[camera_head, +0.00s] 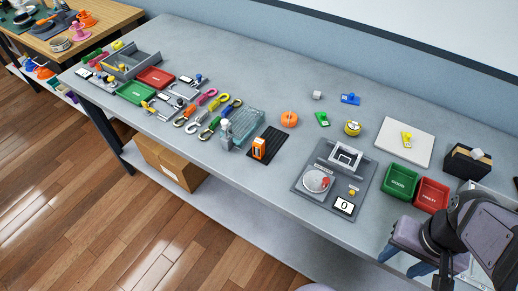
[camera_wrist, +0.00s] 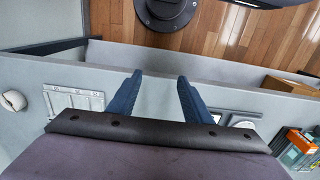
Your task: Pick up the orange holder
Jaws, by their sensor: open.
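An orange upright block with a pale face (camera_head: 259,147), which looks like the orange holder, stands on a black ribbed mat (camera_head: 272,139) near the table's front edge, mid-table. A round orange piece (camera_head: 289,119) lies just behind it, so which one is the holder is not fully certain. Something orange (camera_wrist: 300,140) also shows at the right edge of the wrist view, partly cut off. My gripper (camera_head: 404,262) is at the front right of the table, far right of the orange block. Its blue fingers are apart and empty in the wrist view (camera_wrist: 160,78).
A clear greenish case (camera_head: 247,126) stands close left of the orange block. A grey scale station (camera_head: 333,181) lies between it and my gripper. Green (camera_head: 400,181) and red (camera_head: 432,195) bins stand beside my arm. Colored hooks (camera_head: 210,112) lie further left.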

